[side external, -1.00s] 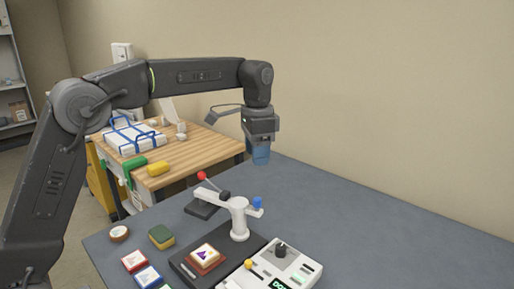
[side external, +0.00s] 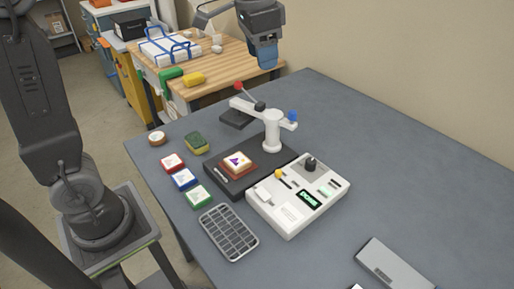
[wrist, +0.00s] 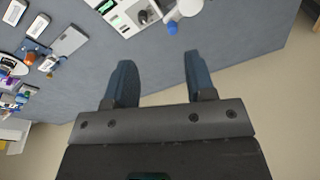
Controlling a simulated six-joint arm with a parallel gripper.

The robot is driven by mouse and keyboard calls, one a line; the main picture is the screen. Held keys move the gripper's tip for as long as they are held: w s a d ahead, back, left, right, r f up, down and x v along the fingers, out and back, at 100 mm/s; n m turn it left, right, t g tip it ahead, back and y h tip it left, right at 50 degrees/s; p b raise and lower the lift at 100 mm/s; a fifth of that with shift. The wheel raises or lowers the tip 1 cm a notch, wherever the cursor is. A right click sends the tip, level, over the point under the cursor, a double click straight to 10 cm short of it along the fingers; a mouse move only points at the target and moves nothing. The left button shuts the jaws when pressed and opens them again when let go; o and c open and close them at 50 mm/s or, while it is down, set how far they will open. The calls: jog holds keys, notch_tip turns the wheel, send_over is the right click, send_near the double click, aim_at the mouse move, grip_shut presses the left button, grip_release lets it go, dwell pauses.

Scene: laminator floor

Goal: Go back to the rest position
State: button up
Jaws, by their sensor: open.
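My gripper (side external: 266,55) is at the top of the side external view, raised above the far part of the grey table (side external: 350,150). In the wrist view its two blue fingers (wrist: 155,82) are spread apart with nothing between them. Below it and nearer the camera stands a white press (side external: 272,130) with a red-tipped lever and a blue knob. A small tile with a purple mark (side external: 238,161) lies on a reddish block on the press's dark base. The gripper touches none of these.
A white control box (side external: 298,195) with a green display sits beside the press. Red, blue and green-edged tiles (side external: 185,179), a sponge (side external: 197,143), a tape roll (side external: 157,138) and a grid tray (side external: 229,232) lie at the left. A wooden bench (side external: 215,75) stands behind. The table's right side is mostly clear.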

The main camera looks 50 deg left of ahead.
jog(key=s+f+n+t, duration=0.1)
jog(key=s+f, duration=0.3)
jog(key=s, duration=0.5)
jog(key=s+f+n+t, duration=0.2)
jog(key=s+f+n, duration=0.1)
jog(key=s, duration=0.7)
jog(key=shift+a+f+t, duration=0.3)
jog(key=shift+a+f, duration=0.1)
